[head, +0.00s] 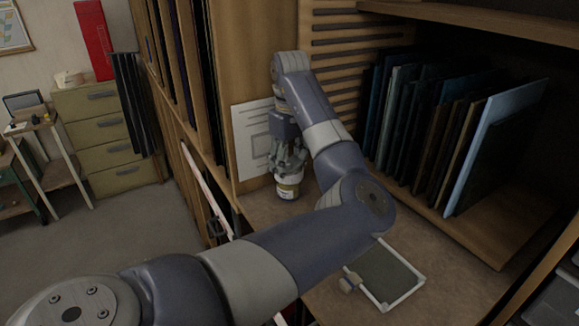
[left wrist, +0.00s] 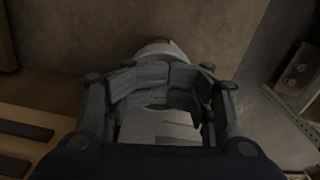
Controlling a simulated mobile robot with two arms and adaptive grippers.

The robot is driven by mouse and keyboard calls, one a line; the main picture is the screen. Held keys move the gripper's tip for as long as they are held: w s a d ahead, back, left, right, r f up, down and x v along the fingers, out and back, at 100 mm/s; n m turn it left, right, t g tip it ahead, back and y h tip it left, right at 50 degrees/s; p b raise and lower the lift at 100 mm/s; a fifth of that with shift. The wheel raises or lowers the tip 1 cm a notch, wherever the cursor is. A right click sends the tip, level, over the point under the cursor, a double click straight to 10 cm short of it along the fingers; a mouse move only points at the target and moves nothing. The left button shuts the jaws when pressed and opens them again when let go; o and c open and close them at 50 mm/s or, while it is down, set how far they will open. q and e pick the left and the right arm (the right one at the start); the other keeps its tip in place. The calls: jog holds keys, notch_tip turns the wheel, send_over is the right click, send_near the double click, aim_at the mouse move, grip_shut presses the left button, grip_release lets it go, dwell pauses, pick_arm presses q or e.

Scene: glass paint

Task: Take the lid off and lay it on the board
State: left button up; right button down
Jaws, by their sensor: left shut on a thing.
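A small jar (head: 289,190) with a pale yellowish band stands upright on the brown bench top, near the wooden partition. My left gripper (head: 288,165) reaches down over the jar from above, and its fingers close around the top, where the lid is. The lid is mostly hidden by the fingers. In the left wrist view the fingers (left wrist: 158,88) are closed around a pale round thing, with a light rim (left wrist: 160,47) beyond them. A dark board (head: 387,274) with white edges lies on the bench nearer to me. My right gripper is out of view.
A rack of dark upright panels (head: 430,130) fills the shelf at the right. A paper sheet (head: 254,138) leans on the partition behind the jar. My left arm passes over the bench.

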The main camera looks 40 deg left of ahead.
pick_arm(q)
jog(key=shift+f, duration=0.3)
jog(key=n, duration=0.5)
